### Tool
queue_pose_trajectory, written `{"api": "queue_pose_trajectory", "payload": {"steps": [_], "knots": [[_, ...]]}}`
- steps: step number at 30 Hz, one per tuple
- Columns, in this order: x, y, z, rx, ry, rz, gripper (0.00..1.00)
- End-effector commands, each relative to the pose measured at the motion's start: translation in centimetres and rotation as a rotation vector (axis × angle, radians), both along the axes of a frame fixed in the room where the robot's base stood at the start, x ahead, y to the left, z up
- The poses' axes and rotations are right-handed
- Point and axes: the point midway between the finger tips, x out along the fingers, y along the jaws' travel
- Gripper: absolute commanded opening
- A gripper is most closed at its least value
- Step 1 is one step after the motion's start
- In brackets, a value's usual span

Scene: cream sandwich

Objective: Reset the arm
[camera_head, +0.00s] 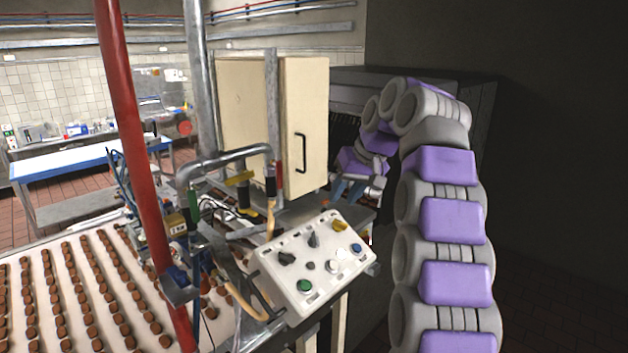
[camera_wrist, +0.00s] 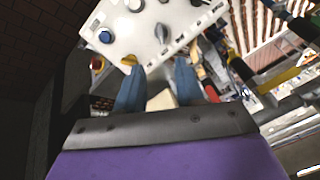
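My arm rises at the right of the head view and bends over at the top. My gripper (camera_head: 347,190) hangs at its end, behind the upper right part of the control panel (camera_head: 300,287). In the wrist view my gripper's two blue fingers (camera_wrist: 159,70) are spread apart, with nothing visibly held between them. The white control panel (camera_wrist: 160,20) lies beyond the fingertips, with knobs and buttons on it. I cannot tell how far the fingertips are from the panel.
A cream cabinet (camera_head: 305,130) with a black handle stands behind the panel. A red post (camera_head: 133,140) and grey pipes rise at the left. A conveyor (camera_head: 20,262) carries rows of brown biscuits. Dark floor lies at the right.

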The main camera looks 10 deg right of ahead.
Motion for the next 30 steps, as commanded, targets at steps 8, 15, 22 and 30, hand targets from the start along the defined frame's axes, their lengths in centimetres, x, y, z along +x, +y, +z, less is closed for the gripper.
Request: {"api": "queue_pose_trajectory", "payload": {"steps": [8, 15, 22, 30], "knots": [[-4.7, 2.6, -5.8, 0.005, 0.085, -0.014, 0.37], [-10.2, 4.7, -12.1, -0.019, 0.174, -0.029, 0.37], [-16.7, 6.1, -19.0, -0.059, 0.254, -0.043, 0.37], [-25.3, 6.7, -28.1, -0.125, 0.342, -0.056, 0.37]]}}
